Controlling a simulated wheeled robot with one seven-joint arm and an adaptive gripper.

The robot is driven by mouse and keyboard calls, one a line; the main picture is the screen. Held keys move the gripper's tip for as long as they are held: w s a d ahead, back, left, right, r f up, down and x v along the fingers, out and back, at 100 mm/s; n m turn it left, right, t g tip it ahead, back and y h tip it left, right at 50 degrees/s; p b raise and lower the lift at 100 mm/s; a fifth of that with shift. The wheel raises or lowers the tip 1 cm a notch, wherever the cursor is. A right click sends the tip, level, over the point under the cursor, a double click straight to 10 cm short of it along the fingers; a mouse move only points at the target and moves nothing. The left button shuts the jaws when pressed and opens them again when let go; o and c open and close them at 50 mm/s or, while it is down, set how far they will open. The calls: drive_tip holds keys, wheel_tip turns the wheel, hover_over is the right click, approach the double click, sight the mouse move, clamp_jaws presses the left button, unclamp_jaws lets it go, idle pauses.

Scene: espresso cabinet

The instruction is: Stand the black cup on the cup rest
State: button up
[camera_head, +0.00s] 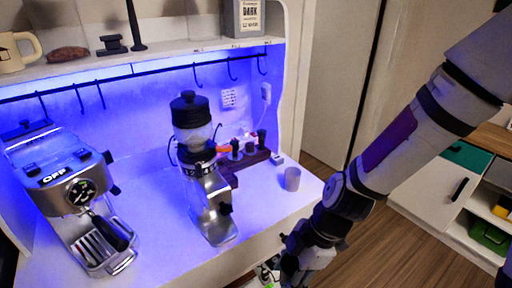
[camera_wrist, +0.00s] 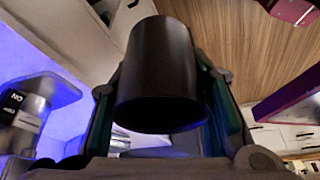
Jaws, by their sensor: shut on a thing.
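The black cup (camera_wrist: 160,65) fills the middle of the wrist view. My gripper (camera_wrist: 163,95) is shut on it, with a finger on each side. In the head view, my gripper (camera_head: 272,268) is at the bottom, just beyond the counter's front right edge. The cup cannot be made out there. The espresso machine (camera_head: 68,188) stands at the left of the counter. It has a flat top and a slotted tray (camera_head: 92,252) below its portafilter. No part is labelled as the cup rest, so I cannot tell which it is.
A coffee grinder (camera_head: 205,180) stands mid-counter. Behind it is a dark rack (camera_head: 250,157) with small tools. A pale cup (camera_head: 292,179) stands near the counter's right end. A hook rail (camera_head: 140,72) and shelf (camera_head: 150,58) run above. Bare counter (camera_head: 160,210) lies between machine and grinder.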

drive_tip(key=shift+s, duration=0.4)
drive_tip(key=shift+w+d+m, duration=0.1)
drive_tip(key=shift+w+m, duration=0.25)
drive_tip(key=shift+m, duration=0.05)
drive_tip(key=w+d+r+m+t+h, duration=0.1)
drive_tip(key=w+d+m+t, duration=0.1)
drive_tip(key=w+d+m, duration=0.5)
drive_tip(key=w+d+r+m+t+h, duration=0.1)
drive_tip(key=w+r+m+t+h, duration=0.1)
drive_tip(key=w+m, duration=0.65)
drive_tip(key=w+d+r+m+t+h, duration=0.1)
drive_tip(key=w+d+m, duration=0.3)
drive_tip(key=w, duration=0.8)
drive_tip(key=s+f, duration=0.4)
drive_tip(key=f, duration=0.1)
drive_tip(key=shift+f+h, duration=0.15)
drive_tip(key=shift+h, duration=0.15)
drive_tip(key=shift+s, duration=0.15)
